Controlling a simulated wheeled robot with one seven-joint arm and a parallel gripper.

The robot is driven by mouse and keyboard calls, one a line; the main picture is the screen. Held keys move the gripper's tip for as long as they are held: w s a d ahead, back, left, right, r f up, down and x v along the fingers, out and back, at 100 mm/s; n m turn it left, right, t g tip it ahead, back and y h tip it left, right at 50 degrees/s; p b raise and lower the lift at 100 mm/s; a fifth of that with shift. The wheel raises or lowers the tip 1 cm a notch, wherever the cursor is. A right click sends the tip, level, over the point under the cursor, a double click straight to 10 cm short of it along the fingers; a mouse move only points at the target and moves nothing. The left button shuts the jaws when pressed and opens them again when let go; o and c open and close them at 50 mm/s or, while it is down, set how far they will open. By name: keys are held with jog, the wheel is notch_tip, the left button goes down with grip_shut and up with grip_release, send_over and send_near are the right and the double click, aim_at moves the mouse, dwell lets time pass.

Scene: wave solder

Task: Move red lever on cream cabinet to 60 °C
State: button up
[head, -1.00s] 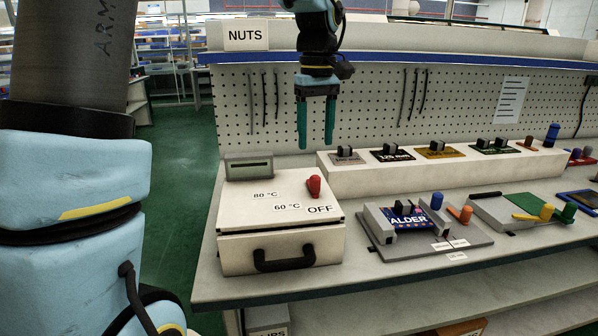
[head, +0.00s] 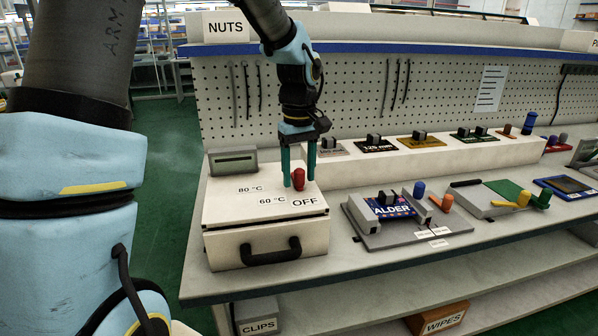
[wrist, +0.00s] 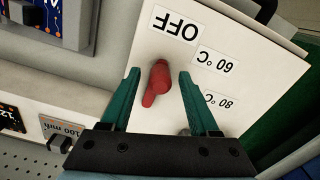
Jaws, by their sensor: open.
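The cream cabinet (head: 222,212) stands at the left end of the bench, with labels 80 °C, 60 °C and OFF on its top. The red lever (head: 298,178) sits on that top, just above the OFF label in the head view. In the wrist view the red lever (wrist: 157,82) shows between the two green fingers, nearest the OFF label (wrist: 176,25); the 60 °C label (wrist: 214,62) is to its right. My gripper (head: 299,182) is open, its fingers pointing down on either side of the lever, with a gap visible on each side in the wrist view.
A grey display box (head: 233,160) stands at the cabinet's back left. A black handle (head: 270,254) is on its front. To the right are the ALDER fixture (head: 392,208) and a raised white ledge (head: 400,160) with several labelled parts. A pegboard (head: 350,85) stands behind.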

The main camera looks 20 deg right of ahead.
grip_shut()
dwell(0.4)
dwell(0.9)
